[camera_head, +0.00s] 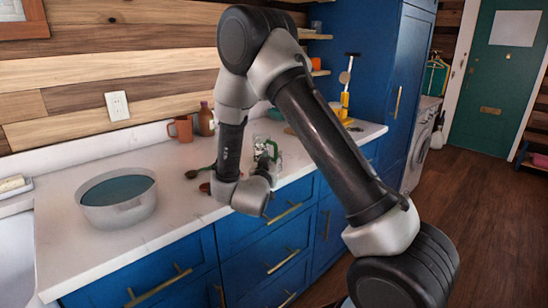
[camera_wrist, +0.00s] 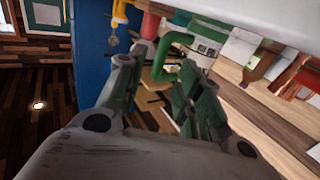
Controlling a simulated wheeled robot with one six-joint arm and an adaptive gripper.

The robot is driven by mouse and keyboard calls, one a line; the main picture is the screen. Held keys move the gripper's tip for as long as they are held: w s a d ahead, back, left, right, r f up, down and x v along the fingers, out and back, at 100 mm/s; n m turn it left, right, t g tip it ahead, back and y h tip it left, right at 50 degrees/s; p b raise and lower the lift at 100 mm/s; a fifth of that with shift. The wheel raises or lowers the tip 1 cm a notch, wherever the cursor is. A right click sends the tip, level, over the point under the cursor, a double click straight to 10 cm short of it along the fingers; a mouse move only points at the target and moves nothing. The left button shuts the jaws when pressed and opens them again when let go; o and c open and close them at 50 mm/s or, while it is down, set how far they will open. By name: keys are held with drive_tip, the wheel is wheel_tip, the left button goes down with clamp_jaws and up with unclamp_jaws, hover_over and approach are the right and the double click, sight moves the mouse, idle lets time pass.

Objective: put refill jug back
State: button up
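My gripper (camera_head: 268,160) is low over the counter, beyond the pan, pointing away from the head camera. In the wrist view its two fingers (camera_wrist: 158,80) stand apart with a visible gap. A green bent, handle-like piece (camera_wrist: 172,48) shows just past the fingertips; it may belong to the refill jug, but I cannot make out a whole jug. In the head view, green (camera_head: 271,146) shows at the gripper's end, partly hidden by the fingers. I cannot tell whether a finger touches it.
A terracotta mug (camera_head: 181,129) and brown bottle (camera_head: 206,119) stand by the wall. A yellow item (camera_head: 344,104) stands near the blue cabinet (camera_head: 372,60).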

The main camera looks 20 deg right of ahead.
drive_tip(key=s+a+y, duration=0.1)
drive_tip(key=s+a, duration=0.1)
drive_tip(key=s+a+r+y, duration=0.1)
drive_tip(key=s+a, duration=0.1)
drive_tip(key=shift+s+a+r+g, duration=0.1)
drive_tip(key=shift+s+r+g, duration=0.1)
drive_tip(key=shift+g, duration=0.1)
drive_tip(key=s+a+r+n+g+y, duration=0.1)
drive_tip(key=s+r+n+g+y, duration=0.4)
drive_tip(key=r+y, duration=0.5)
drive_tip(key=s+d+g, duration=0.1)
drive_tip(key=s+d, duration=0.2)
drive_tip(key=s, duration=0.6)
drive_tip(key=s+d+r+n+g+h, duration=0.1)
drive_tip(key=s+d, duration=0.3)
drive_tip(key=s, duration=0.4)
drive_tip(key=s+d+r+g+h, duration=0.1)
drive_tip(key=s+d+g, duration=0.2)
drive_tip(key=s, duration=0.6)
drive_tip(key=shift+s+d+r+n, duration=0.25)
drive_tip(key=shift+s+n, duration=0.05)
drive_tip(key=shift+n, duration=0.1)
